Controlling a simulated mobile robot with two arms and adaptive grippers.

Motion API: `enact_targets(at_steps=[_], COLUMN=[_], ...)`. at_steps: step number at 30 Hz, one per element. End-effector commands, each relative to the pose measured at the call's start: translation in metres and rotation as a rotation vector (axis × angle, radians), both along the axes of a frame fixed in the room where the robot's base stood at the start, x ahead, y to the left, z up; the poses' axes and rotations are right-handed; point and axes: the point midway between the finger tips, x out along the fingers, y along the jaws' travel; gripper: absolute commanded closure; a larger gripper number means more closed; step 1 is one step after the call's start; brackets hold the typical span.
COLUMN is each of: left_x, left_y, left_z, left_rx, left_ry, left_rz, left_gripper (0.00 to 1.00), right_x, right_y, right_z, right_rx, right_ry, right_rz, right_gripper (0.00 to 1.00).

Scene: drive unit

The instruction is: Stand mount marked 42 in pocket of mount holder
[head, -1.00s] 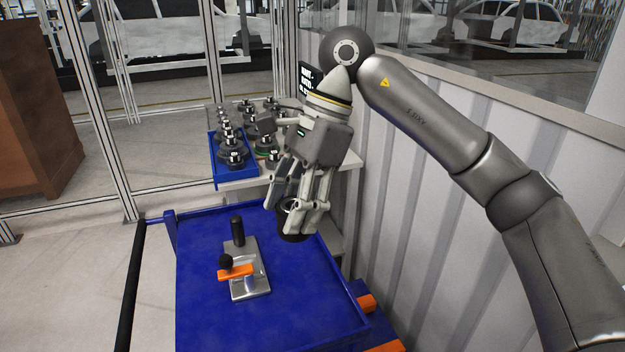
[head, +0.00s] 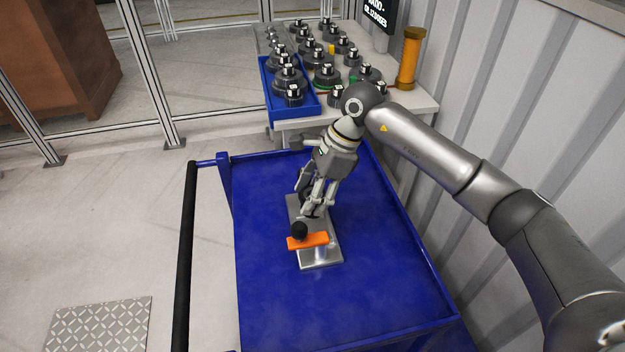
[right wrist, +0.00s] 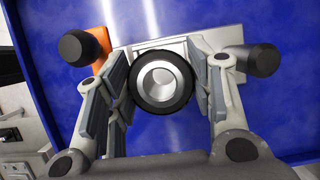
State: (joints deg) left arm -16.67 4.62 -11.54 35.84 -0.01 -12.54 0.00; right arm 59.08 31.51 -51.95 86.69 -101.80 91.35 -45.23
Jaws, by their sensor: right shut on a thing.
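My right gripper (head: 313,210) is shut on a round black mount with a silver centre (right wrist: 162,82), which sits between its fingers in the right wrist view. No number shows on the mount. The gripper is over the far part of the mount holder, a metal plate (head: 322,260) with an orange bar (head: 316,240) and a black knob (head: 300,231). The wrist view shows the plate (right wrist: 120,57) behind the mount, the orange bar (right wrist: 101,45) on the left and a black post (right wrist: 250,60) on the right. The mount hides the pocket. My left gripper is not seen.
The holder lies on a blue cart top (head: 270,290) with raised edges and a black handle bar (head: 186,260). Behind stands a white table (head: 410,102) with a blue tray (head: 268,92), several other mounts and an orange cylinder (head: 409,58). A ribbed wall (head: 500,130) borders the right side.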

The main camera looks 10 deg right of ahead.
Motion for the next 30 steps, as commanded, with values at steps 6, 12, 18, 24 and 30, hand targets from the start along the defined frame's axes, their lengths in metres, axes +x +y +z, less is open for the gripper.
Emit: enact_targets(at_steps=[6, 12, 18, 24, 30], left_x=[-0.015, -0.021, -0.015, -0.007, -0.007], left_y=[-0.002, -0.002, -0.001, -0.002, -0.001], left_z=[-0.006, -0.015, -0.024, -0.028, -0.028], left_rx=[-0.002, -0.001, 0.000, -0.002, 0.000], left_ry=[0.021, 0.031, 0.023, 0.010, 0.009], left_rz=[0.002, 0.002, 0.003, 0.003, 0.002], left_gripper=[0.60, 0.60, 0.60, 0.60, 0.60], right_x=[0.000, 0.000, 0.000, 0.000, 0.000], right_y=[0.000, 0.000, 0.000, 0.000, 0.000], right_z=[-0.010, -0.030, -0.052, -0.065, -0.066], right_rx=[0.001, 0.001, 0.002, 0.002, 0.002], right_ry=[-0.001, 0.000, -0.001, -0.001, -0.002], right_rz=[0.000, -0.001, 0.000, 0.000, -0.001], right_gripper=[0.90, 0.90, 0.90, 0.90, 0.90])
